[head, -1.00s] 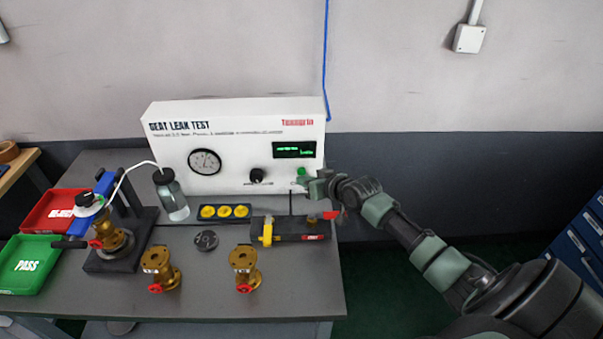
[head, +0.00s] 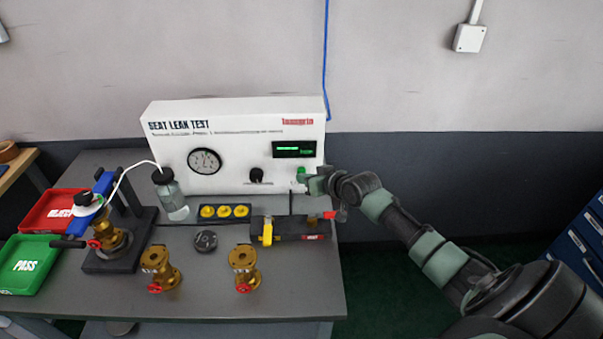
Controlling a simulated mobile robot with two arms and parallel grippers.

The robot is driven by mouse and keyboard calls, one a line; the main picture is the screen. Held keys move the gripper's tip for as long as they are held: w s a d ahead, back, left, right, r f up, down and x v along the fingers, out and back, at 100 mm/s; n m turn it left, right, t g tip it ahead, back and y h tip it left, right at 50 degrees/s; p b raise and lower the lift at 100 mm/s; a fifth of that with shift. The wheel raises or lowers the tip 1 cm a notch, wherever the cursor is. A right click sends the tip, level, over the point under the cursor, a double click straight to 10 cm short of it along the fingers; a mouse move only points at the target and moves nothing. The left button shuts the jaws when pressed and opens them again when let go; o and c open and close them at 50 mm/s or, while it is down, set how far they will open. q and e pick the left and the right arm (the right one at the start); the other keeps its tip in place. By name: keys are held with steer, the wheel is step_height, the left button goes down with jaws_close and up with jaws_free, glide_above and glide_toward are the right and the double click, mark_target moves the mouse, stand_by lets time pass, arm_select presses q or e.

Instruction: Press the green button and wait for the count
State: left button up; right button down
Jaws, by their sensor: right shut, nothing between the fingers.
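The white seat leak test box (head: 235,150) stands at the back of the bench. The green button (head: 301,171) is low on its right side, below a dark display (head: 294,149) with green text too small to read. My right gripper (head: 306,184) is shut and empty at the box front, at the button's lower edge. It hides part of the area there, and I cannot tell whether it touches the button. My left gripper is not in view.
A clamp stand holds a brass valve (head: 108,234) at left, with a tube to a bottle (head: 172,198). Two brass valves (head: 160,268) (head: 243,266) stand at the front. A red tray (head: 48,222) and a green tray (head: 12,284) are at left. A black-yellow fixture (head: 285,229) lies below my gripper.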

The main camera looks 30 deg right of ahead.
steer(key=shift+w+d, duration=0.2)
steer(key=shift+w, duration=0.1)
steer(key=shift+r, duration=0.1)
stand_by(0.5)
steer(key=shift+s+a+p, duration=0.45)
steer(key=shift+s+p, duration=0.25)
steer(key=shift+s, duration=0.05)
